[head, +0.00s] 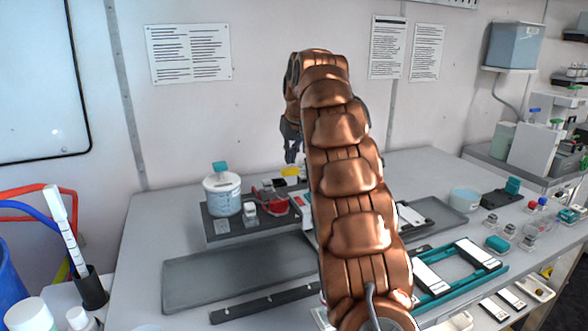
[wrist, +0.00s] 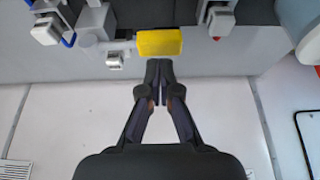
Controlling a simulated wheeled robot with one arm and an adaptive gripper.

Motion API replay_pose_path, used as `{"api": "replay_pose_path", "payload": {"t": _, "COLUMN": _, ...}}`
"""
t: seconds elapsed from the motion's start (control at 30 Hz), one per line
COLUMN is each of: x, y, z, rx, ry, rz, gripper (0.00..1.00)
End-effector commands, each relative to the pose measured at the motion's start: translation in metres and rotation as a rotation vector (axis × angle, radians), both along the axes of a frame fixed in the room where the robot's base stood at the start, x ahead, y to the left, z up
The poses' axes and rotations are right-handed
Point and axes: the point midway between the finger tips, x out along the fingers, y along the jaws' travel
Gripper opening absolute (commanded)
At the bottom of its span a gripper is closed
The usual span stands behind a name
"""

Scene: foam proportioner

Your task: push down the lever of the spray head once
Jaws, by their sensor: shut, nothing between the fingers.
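A yellow block-like piece (wrist: 160,42), which looks like the lever of the spray head, sits beside a pale grey fitting (wrist: 97,22) in the wrist view. In the head view the yellow piece (head: 290,171) shows at the back of the bench, left of my arm. My gripper (wrist: 159,72) is shut and empty, its fingertips at the near edge of the yellow piece in the picture. In the head view my gripper (head: 292,158) points down above it. I cannot tell whether they touch. My arm hides part of the bench behind it.
A white tub with a teal top (head: 222,193) stands on a dark platform left of the yellow piece. A red container (head: 275,206) is in front of it. A grey tray (head: 235,272) lies nearer. The wall is close behind.

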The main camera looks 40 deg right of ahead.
Motion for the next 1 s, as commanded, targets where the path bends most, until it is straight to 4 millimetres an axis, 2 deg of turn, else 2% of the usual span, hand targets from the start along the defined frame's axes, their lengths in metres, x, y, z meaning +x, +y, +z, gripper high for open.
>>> {"api": "replay_pose_path", "payload": {"t": 1.0, "x": 0.0, "y": 0.0, "z": -0.034, "rx": -0.001, "ry": 0.0, "rz": -0.001, "gripper": 0.0}}
